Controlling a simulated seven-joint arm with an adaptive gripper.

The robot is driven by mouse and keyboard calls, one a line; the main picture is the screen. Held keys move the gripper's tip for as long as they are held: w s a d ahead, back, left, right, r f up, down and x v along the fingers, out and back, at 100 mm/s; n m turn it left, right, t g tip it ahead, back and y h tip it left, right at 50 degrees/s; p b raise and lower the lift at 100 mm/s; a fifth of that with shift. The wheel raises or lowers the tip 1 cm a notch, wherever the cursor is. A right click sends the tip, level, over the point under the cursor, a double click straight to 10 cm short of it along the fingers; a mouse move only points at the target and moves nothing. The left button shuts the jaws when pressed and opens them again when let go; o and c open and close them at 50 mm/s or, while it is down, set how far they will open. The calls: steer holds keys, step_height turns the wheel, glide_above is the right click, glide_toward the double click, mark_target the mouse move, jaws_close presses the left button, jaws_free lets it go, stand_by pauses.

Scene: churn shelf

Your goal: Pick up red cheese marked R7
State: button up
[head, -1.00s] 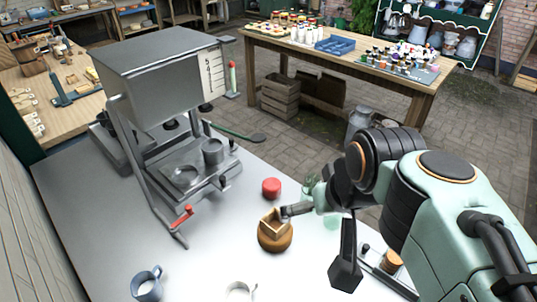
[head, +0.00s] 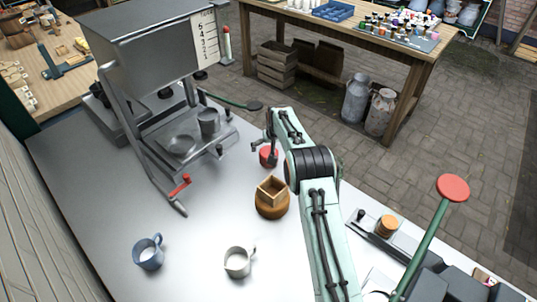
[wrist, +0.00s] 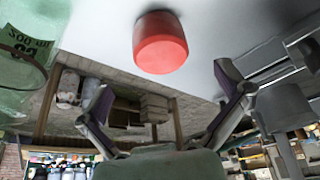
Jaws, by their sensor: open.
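The red cheese (head: 265,157) is a small red cylinder on the grey table, partly hidden by my gripper in the head view. In the wrist view the cheese (wrist: 161,45) looks whole, and no R7 mark can be read on it. My gripper (head: 270,136) is at the cheese, with its fingers spread and nothing held. In the wrist view the fingertips (wrist: 164,87) stand apart on either side of the cheese's picture position, with the cheese toward the top of the view. I cannot tell whether a finger touches it.
A metal machine (head: 165,85) with a red-handled lever is at the left. Two mugs (head: 148,252) (head: 238,262) stand at the front.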

mark_target(269, 152)
steer(key=shift+x, duration=3.1)
steer(key=c, duration=1.3)
